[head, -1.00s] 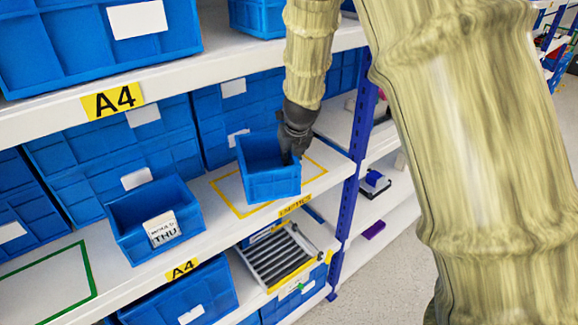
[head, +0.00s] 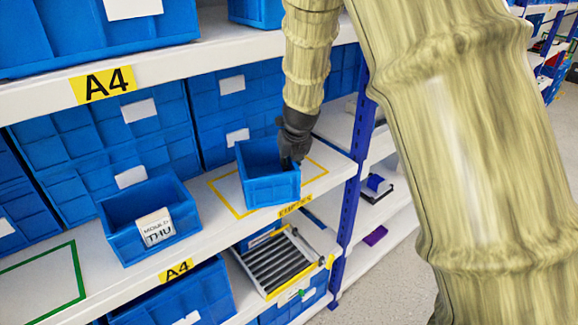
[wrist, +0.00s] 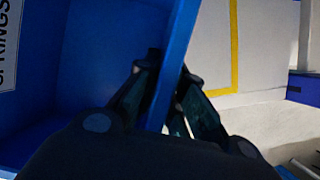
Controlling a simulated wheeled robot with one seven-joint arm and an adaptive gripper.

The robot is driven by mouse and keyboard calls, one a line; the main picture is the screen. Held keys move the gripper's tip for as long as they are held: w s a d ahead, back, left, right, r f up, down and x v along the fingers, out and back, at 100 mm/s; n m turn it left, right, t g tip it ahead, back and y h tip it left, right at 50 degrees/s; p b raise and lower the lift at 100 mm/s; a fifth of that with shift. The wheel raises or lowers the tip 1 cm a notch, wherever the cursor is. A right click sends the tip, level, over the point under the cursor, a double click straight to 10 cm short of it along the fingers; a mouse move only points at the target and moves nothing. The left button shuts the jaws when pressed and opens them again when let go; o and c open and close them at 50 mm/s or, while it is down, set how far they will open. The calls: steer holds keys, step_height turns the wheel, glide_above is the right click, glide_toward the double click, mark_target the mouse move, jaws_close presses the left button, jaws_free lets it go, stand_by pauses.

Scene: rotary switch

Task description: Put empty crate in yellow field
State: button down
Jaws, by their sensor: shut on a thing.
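The blue crate (head: 272,192) hangs over or stands at the yellow field (head: 227,191) on the middle shelf. I cannot tell whether its bottom touches the shelf. The part of its inside that I see is empty. My gripper (head: 288,162) is shut on the crate's right wall, one finger inside and one outside. The wrist view shows the crate's wall (wrist: 178,60) between the fingers and a white label reading "SPRINGS" at its left edge. The yellow outline (wrist: 234,45) shows to the right there. The crate hides the middle of the field.
A blue crate labelled "THU" (head: 125,240) stands to the left on the same shelf. Further left is a bare green-outlined field (head: 40,285). Large blue bins (head: 150,115) line the back. A blue post (head: 352,190) stands at the right, and the upper shelf (head: 190,65) runs overhead.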

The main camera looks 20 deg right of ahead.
steer(key=shift+f, duration=0.1)
steer(key=c, duration=1.5)
jaws_free()
steer(key=shift+s+r, duration=0.15)
steer(key=shift+r, duration=0.5)
steer(key=b+v, duration=0.1)
steer(key=v, duration=1)
steer(key=shift+b, duration=0.3)
